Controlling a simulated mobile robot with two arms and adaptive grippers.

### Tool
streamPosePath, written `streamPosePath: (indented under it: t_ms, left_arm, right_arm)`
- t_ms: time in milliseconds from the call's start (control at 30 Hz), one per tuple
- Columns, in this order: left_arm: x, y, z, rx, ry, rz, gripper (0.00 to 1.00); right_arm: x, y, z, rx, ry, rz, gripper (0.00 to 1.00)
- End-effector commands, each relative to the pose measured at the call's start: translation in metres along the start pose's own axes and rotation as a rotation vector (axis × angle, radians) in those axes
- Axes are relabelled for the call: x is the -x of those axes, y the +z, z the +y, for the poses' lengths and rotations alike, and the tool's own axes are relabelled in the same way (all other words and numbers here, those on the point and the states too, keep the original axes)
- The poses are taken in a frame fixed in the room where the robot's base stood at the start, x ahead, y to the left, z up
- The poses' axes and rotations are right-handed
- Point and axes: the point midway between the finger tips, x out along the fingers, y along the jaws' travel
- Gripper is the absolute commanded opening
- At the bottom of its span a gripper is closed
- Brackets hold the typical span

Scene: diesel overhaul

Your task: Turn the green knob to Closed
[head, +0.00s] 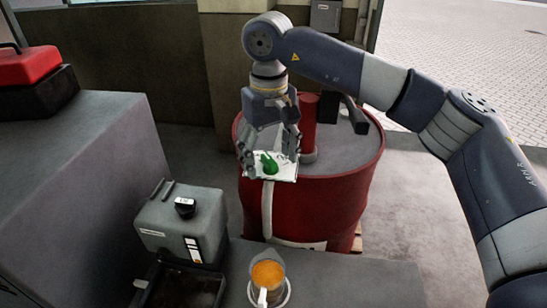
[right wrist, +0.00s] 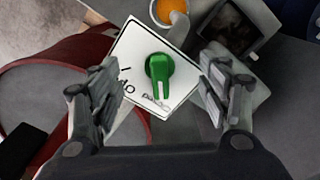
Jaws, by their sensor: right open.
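The green knob (head: 269,164) sits on a white label plate (head: 286,174) in front of the red drum's top. In the right wrist view the knob (right wrist: 158,76) is near the centre, and its plate (right wrist: 128,62) carries dark lettering, partly readable. My right gripper (head: 268,150) is above the plate with its fingers apart. In the right wrist view one finger of the gripper (right wrist: 158,92) is on each side of the knob, with gaps between fingers and knob. My left gripper is in neither view.
A red drum (head: 310,215) stands behind the plate, with a pump on its lid. A grey box with a black knob (head: 180,222) and a cup of orange liquid (head: 268,274) are at the front. A grey cabinet (head: 80,190) with a red case (head: 28,66) is at left.

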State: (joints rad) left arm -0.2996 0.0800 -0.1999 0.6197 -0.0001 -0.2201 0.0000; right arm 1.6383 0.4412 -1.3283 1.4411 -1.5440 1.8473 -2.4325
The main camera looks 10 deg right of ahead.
Motion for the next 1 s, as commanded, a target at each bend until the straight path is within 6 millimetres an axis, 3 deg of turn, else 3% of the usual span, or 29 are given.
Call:
streamPosePath:
  t_ms: [267, 700, 1000]
  left_arm:
    - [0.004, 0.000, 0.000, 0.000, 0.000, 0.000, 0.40]
    - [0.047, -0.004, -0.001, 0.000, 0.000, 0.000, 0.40]
    - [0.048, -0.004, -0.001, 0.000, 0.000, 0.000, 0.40]
  right_arm:
    - [0.005, 0.000, 0.000, 0.000, 0.000, 0.001, 0.70]
    - [0.068, 0.000, 0.000, 0.000, 0.000, 0.000, 0.70]
    - [0.070, 0.000, 0.000, 0.000, 0.000, -0.001, 0.70]
